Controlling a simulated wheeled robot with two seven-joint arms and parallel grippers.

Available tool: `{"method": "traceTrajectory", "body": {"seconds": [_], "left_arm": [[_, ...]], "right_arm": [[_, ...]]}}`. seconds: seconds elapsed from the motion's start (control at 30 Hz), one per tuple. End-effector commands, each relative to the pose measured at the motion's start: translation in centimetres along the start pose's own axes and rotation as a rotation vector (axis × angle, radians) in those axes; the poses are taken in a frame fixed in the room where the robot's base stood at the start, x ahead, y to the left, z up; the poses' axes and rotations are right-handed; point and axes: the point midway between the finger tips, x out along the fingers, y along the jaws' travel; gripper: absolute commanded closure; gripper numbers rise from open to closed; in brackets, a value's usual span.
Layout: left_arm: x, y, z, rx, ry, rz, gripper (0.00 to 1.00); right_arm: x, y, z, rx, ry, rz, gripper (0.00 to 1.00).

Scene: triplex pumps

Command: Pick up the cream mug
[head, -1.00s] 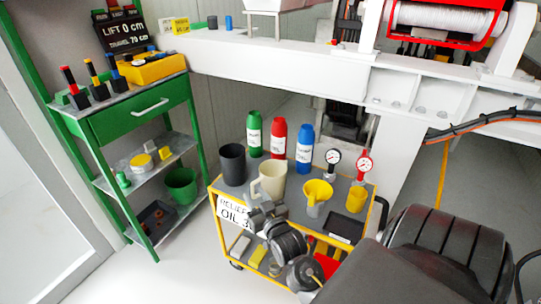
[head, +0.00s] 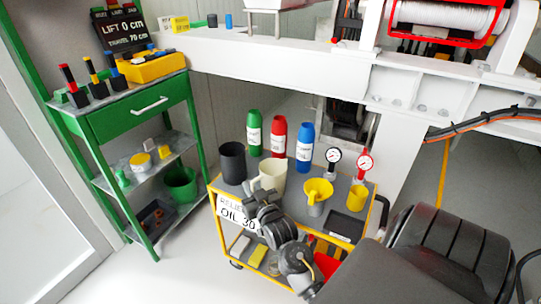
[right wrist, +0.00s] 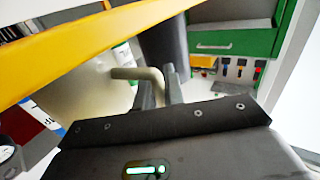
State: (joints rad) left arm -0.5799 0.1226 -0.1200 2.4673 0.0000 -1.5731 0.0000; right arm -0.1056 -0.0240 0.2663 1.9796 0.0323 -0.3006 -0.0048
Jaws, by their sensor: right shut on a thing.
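The cream mug (head: 272,175) stands upright at the front left of the yellow-framed cart's grey top, beside a dark grey cup (head: 232,163). In the right wrist view the mug (right wrist: 95,92) fills the left side, with its handle (right wrist: 140,74) towards the fingers. My right gripper (head: 251,190) is at the handle on the mug's left side. In the wrist view its fingers (right wrist: 160,92) are shut on the handle. Whether the mug's base touches the cart is hidden. My left gripper is in neither view.
Green (head: 254,132), red (head: 278,136) and blue (head: 304,146) bottles stand behind the mug. A yellow funnel (head: 318,190) and gauges (head: 333,156) are to its right. The cart's yellow rail (right wrist: 130,36) crosses the wrist view. A green shelf unit (head: 120,120) stands left.

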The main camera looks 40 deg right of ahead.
Motion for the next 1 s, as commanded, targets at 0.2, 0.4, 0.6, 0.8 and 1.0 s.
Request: {"method": "traceTrajectory", "body": {"seconds": [0.2,0.4,0.6,0.8,1.0], "left_arm": [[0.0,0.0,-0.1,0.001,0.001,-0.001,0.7],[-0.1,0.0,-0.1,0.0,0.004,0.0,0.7],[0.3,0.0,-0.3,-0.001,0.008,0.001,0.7],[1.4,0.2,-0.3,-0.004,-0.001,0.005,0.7],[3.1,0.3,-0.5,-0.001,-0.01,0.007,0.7]], "right_arm": [[0.0,0.0,-0.1,0.0,0.001,0.0,1.0],[0.0,0.0,-0.3,0.0,0.002,0.0,1.0],[0.0,0.0,-1.5,0.0,0.003,0.0,1.0],[0.0,0.0,-3.4,0.0,0.005,0.0,1.0],[0.0,0.0,-5.5,-0.001,0.004,0.0,1.0]]}}
